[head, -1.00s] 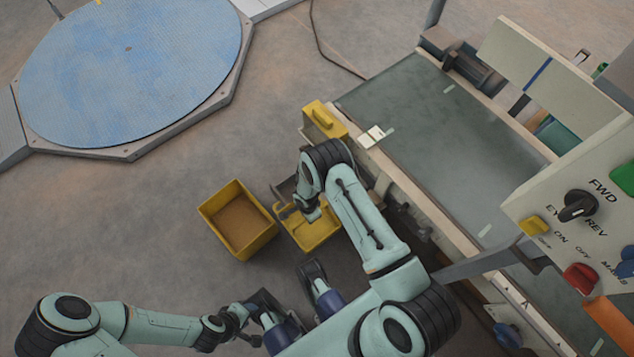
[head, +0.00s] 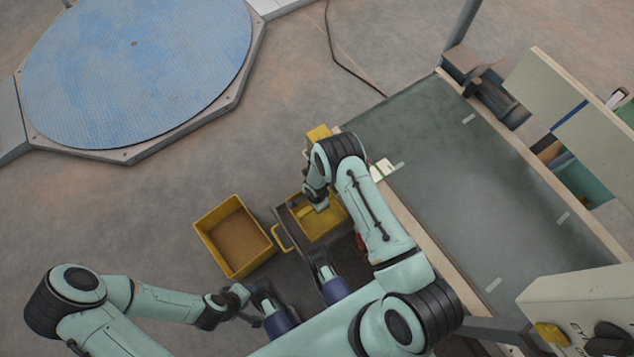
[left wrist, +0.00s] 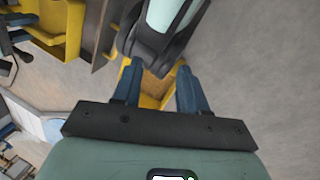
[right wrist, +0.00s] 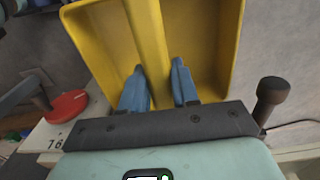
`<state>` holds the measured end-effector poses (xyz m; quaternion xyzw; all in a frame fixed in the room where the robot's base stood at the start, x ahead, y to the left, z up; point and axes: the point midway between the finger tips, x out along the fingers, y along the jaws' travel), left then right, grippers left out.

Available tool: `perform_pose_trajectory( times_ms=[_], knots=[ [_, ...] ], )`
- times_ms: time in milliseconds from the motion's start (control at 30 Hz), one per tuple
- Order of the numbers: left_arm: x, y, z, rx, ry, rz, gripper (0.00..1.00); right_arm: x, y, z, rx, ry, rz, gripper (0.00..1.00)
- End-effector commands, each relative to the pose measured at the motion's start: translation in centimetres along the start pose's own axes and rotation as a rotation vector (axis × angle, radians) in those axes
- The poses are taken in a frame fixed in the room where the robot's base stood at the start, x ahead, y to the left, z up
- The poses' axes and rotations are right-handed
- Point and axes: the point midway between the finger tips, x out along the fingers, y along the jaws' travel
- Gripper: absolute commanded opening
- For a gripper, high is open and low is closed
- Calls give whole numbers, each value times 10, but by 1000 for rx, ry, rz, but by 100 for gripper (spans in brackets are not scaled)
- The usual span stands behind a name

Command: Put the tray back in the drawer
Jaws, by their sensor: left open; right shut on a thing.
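The yellow tray (head: 325,226) sits within the outline of the open dark drawer (head: 284,217), below my right arm. I cannot tell whether it rests on the drawer floor. My right gripper (head: 319,207) is shut on the tray's middle bar; the right wrist view shows the bar of the tray (right wrist: 205,35) between the blue fingers (right wrist: 160,88). The drawer has a yellow handle (head: 281,238) on its front. My left gripper (head: 238,296) is open and empty, left of the drawer. My right arm hides part of the tray and drawer.
A yellow bin (head: 212,236) stands on the floor left of the drawer and shows between the fingers in the left wrist view (left wrist: 155,88). The green-topped conveyor (head: 470,195) stands to the right. A blue turntable (head: 135,75) lies back left. Floor between is clear.

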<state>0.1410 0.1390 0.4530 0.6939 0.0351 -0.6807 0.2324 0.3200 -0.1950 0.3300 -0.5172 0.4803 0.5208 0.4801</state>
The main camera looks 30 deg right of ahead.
Motion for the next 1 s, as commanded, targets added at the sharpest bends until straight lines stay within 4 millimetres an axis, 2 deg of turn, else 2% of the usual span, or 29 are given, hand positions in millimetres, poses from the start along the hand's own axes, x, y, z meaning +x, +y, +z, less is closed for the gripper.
perform_pose_trajectory(
  times_ms=[33,100,367,567,1000],
  knots=[
    [7,-3,-6,-3,15,-2,43,16,1,0,0,-1,3,0],
    [11,-4,-13,-4,36,-3,43,28,1,0,1,-1,3,0],
    [18,-7,-28,-7,76,-4,43,50,0,0,0,0,1,0],
    [29,-12,-45,-11,123,-7,43,79,1,0,0,-1,2,0],
    [31,-13,-52,-11,142,-8,43,83,0,0,0,0,0,0]
  ],
)
